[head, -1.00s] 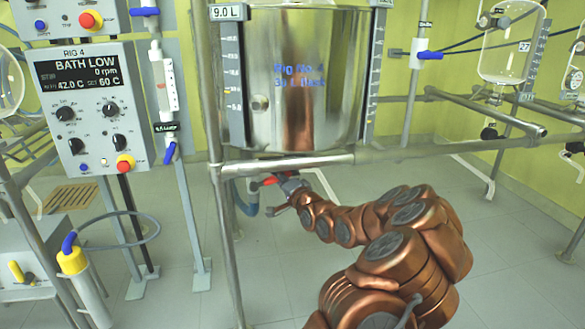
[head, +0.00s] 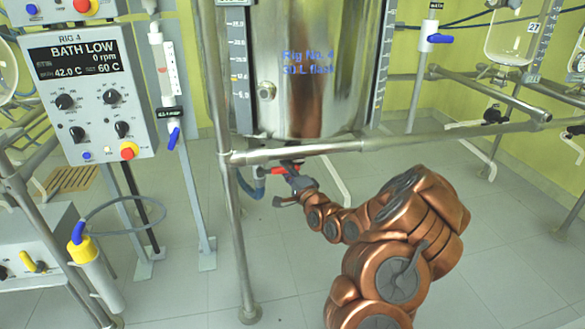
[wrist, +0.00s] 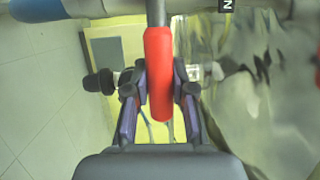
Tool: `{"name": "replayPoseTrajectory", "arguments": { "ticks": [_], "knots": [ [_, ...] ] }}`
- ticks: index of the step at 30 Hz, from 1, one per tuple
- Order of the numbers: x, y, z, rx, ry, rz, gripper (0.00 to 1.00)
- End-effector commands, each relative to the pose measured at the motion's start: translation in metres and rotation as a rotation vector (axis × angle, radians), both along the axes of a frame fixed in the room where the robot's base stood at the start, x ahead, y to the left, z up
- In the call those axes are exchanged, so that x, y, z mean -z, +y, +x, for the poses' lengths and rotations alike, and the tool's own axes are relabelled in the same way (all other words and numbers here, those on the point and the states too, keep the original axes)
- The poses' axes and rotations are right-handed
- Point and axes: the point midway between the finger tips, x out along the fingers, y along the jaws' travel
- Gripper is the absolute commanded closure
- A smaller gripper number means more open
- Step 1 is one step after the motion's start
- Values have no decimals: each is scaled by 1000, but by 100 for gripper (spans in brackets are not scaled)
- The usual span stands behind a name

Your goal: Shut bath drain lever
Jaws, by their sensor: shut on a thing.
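The drain lever is a red handle (wrist: 159,75) on a grey stem. In the wrist view it stands between the two fingers of my gripper (wrist: 160,100), which is shut on it. In the head view the red lever (head: 278,172) shows under the steel bath vessel (head: 305,70), with my gripper (head: 290,180) at it. The vessel is marked Rig No. 4. The drain valve body is mostly hidden by my gripper and the frame rail.
A metal rail (head: 400,141) runs in front of the vessel, just above my arm. An upright post (head: 236,230) stands to the left. A control box (head: 85,95) reads BATH LOW. A blue hose (head: 250,188) hangs beside the lever. Floor is clear at right.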

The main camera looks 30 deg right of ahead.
Motion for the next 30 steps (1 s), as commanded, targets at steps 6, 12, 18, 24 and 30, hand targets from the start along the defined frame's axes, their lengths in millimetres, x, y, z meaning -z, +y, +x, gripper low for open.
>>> {"name": "replayPoseTrajectory", "arguments": {
  "ticks": [6,12,18,24,30],
  "knots": [
    [1,0,0,-1,2,1,66],
    [1,-1,-1,1,1,0,49],
    [1,-1,-1,1,1,0,49],
    [2,-2,-6,2,2,0,49],
    [5,-1,-25,3,2,3,49]
  ]
}}
